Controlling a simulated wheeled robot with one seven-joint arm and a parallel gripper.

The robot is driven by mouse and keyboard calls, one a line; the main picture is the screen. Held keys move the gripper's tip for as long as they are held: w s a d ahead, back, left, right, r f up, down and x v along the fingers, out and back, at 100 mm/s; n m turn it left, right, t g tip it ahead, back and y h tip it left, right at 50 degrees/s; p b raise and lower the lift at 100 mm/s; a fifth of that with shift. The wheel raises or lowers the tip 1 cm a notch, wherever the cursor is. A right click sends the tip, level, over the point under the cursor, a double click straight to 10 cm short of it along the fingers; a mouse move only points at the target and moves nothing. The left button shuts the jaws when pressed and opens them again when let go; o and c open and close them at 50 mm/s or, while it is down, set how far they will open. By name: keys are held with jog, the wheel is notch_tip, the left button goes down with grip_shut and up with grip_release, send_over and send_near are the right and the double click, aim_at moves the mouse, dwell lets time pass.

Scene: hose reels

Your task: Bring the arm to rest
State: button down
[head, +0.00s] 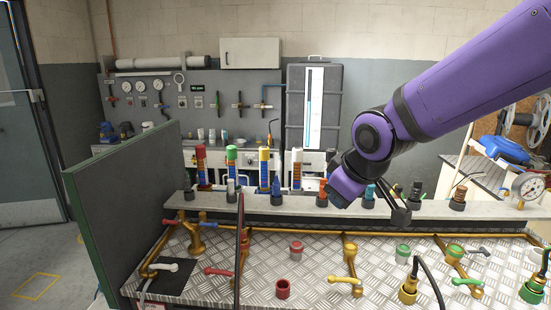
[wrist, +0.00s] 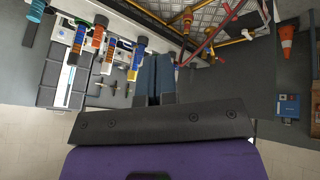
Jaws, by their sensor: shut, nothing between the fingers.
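My purple arm (head: 470,80) reaches in from the upper right in the head view. My gripper (head: 401,214) hangs at its end, over the grey ledge of the workbench. Its dark fingers are partly hidden by the purple wrist (head: 346,182). In the wrist view the fingers (wrist: 157,60) lie together, shut, with nothing seen between them. No held object shows in either view.
A grey ledge (head: 250,206) carries several coloured nozzles and cylinders. Below it, a tread-plate bench (head: 325,288) has brass pipes, valves and hoses. A dark partition (head: 125,205) stands at left. An orange cone (wrist: 287,45) shows in the wrist view.

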jog(key=s+d+r+m+h, duration=0.1)
jog(key=s+d+r+m, duration=0.2)
jog(key=s+d, duration=0.6)
jog(key=s+d+r+m+h, duration=0.1)
jog(key=s+d+r+m, duration=0.2)
jog(key=s+d+m, duration=0.3)
jog(key=s+d, duration=0.2)
jog(key=s, duration=0.2)
jog(key=shift+s+d+r+g, duration=0.15)
jog(key=shift+d+r+g, duration=0.15)
jog(key=shift+d+r, duration=0.1)
